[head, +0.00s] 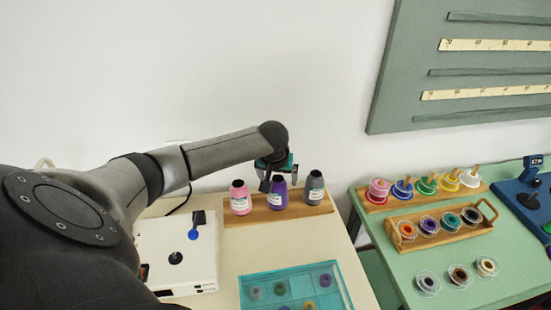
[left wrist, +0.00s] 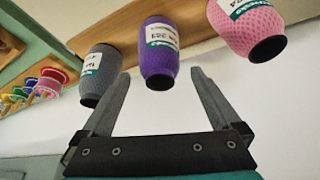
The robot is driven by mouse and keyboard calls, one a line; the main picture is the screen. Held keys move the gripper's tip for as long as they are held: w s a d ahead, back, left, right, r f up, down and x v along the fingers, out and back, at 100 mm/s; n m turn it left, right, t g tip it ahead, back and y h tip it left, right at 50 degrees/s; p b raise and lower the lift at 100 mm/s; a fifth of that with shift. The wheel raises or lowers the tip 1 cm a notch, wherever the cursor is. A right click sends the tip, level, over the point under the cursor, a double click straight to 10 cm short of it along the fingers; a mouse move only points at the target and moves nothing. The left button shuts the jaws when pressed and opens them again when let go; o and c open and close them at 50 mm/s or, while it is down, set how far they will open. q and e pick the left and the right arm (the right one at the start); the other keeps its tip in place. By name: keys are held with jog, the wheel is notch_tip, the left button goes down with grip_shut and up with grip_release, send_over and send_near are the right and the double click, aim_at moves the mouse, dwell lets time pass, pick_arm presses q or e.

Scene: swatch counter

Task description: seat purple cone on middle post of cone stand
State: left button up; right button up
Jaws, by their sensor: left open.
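The purple cone (head: 278,195) stands upright on the wooden cone stand (head: 262,215), in the middle place between a pink cone (head: 240,201) and a grey cone (head: 314,188). The middle post is hidden by the purple cone. My left gripper (head: 272,180) is open at the top of the purple cone, partly covering it in the head view. In the left wrist view the purple cone (left wrist: 159,52) shows between and beyond the two spread fingers, with a gap on each side. My right gripper is in neither view.
A white device (head: 180,250) stands left of the stand, and a teal compartment tray (head: 340,283) lies in front. Across a gap on the right, a green table (head: 455,260) bears a spool rack (head: 425,225) and loose spools. The wall is behind.

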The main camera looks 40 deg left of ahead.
pick_arm(q)
jog(key=p+v, duration=0.1)
jog(key=v, duration=1)
jog(key=shift+r, duration=0.2)
jog(key=shift+s+d, duration=0.1)
